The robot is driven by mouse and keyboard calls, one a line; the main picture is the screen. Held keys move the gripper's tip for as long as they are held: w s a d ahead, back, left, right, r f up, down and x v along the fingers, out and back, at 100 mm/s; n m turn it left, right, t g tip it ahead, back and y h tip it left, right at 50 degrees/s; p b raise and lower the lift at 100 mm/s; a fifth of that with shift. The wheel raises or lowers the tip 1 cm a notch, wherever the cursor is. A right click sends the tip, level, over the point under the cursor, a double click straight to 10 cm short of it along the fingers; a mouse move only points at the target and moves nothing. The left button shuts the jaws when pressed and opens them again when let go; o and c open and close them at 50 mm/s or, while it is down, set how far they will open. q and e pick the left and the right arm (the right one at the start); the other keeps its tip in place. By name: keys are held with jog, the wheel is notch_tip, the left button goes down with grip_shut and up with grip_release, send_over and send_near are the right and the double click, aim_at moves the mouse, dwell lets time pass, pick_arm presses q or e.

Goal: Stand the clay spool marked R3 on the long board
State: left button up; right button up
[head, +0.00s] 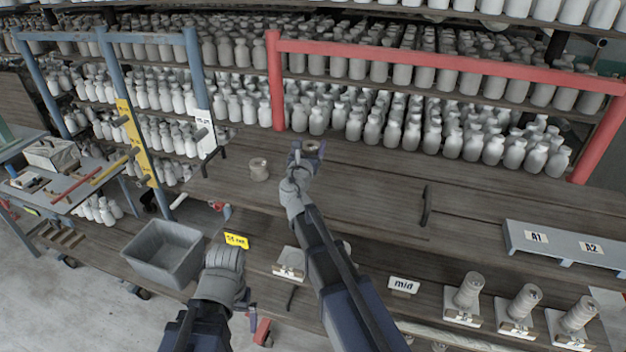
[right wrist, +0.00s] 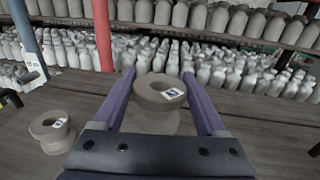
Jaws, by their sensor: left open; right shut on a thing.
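My right gripper (head: 306,152) is shut on a grey-brown clay spool (head: 313,146) over the brown plank top. In the right wrist view the held spool (right wrist: 158,92) is upright between the two purple fingers, with a small label on its top rim too small to read. Whether its base touches the planks is hidden. A second clay spool (head: 258,170) stands on the planks to the left; it also shows in the right wrist view (right wrist: 48,130), its label unreadable. My left gripper (head: 251,314) is open and empty, low in front of the bench. I cannot tell which spool is R3.
A grey shelf marked A1 and A2 (head: 565,243) stands at the right. Several clay stacks (head: 522,303) stand on white bases on the lower level. A grey bin (head: 165,253) sits at left. A red frame (head: 440,62) and rows of bottles close off the back.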

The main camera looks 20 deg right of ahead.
jog(key=shift+s+r, duration=0.1)
jog(key=shift+f+b, duration=0.25)
jog(key=shift+b, duration=0.05)
jog(key=b, duration=1)
send_over(311, 187)
notch_tip(311, 187, down, 10)
jog(key=shift+r, duration=0.25)
jog(key=shift+p, duration=0.3)
jog(key=o, duration=1.6)
